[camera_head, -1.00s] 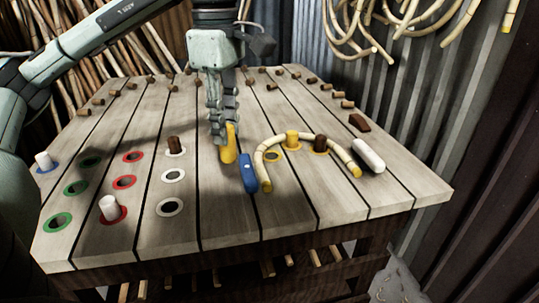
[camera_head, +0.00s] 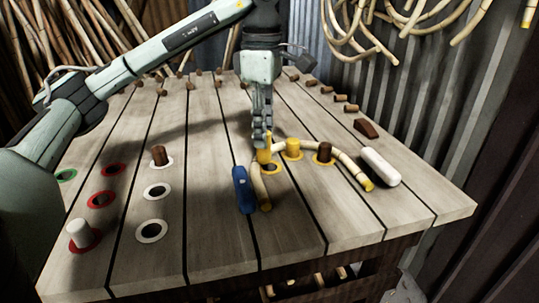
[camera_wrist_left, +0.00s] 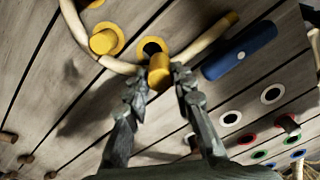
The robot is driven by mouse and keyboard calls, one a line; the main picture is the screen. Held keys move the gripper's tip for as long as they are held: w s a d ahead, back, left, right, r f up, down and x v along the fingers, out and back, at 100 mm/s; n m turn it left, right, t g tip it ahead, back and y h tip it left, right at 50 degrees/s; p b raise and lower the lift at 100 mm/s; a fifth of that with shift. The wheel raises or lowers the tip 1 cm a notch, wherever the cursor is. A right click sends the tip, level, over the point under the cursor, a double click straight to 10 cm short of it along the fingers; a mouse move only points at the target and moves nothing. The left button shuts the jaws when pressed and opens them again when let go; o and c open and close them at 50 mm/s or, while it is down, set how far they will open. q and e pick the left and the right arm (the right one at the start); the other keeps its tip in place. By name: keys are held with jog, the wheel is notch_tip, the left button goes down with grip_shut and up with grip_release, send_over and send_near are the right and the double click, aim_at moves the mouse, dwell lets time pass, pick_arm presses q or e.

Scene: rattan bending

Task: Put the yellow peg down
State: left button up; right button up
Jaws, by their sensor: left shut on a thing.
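My left gripper (camera_head: 262,133) points down and is shut on a yellow peg (camera_head: 265,153). In the left wrist view the held peg (camera_wrist_left: 160,73) sits between the two fingertips (camera_wrist_left: 160,82), right beside a yellow-ringed hole (camera_wrist_left: 151,47). In the head view this hole (camera_head: 270,169) shows just below the peg and looks empty. Whether the peg touches the board is unclear. A second yellow peg (camera_head: 292,149) stands in its yellow ring just to the right. The bent rattan pole (camera_head: 345,160) curves around these pegs and passes partly behind the held peg. My right gripper is not in view.
A blue block (camera_head: 243,190) lies close to the hole, and a white block (camera_head: 381,166) lies at the right. White-ringed holes (camera_head: 157,191) are at the left; the front planks are clear.

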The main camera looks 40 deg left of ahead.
aim_at(269, 149)
pick_arm(q)
jog(key=shift+w+d+f, duration=0.3)
jog(key=shift+w+f, duration=0.15)
jog(key=shift+w, duration=0.2)
notch_tip(269, 149, down, 4)
jog(key=shift+r+b, duration=0.25)
jog(key=shift+b, duration=0.5)
jog(key=shift+f, duration=0.2)
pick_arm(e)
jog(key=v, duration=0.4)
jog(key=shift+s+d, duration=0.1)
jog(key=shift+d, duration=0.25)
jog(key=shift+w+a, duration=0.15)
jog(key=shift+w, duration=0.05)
pick_arm(q)
jog(key=shift+f, duration=0.15)
jog(key=o, duration=1)
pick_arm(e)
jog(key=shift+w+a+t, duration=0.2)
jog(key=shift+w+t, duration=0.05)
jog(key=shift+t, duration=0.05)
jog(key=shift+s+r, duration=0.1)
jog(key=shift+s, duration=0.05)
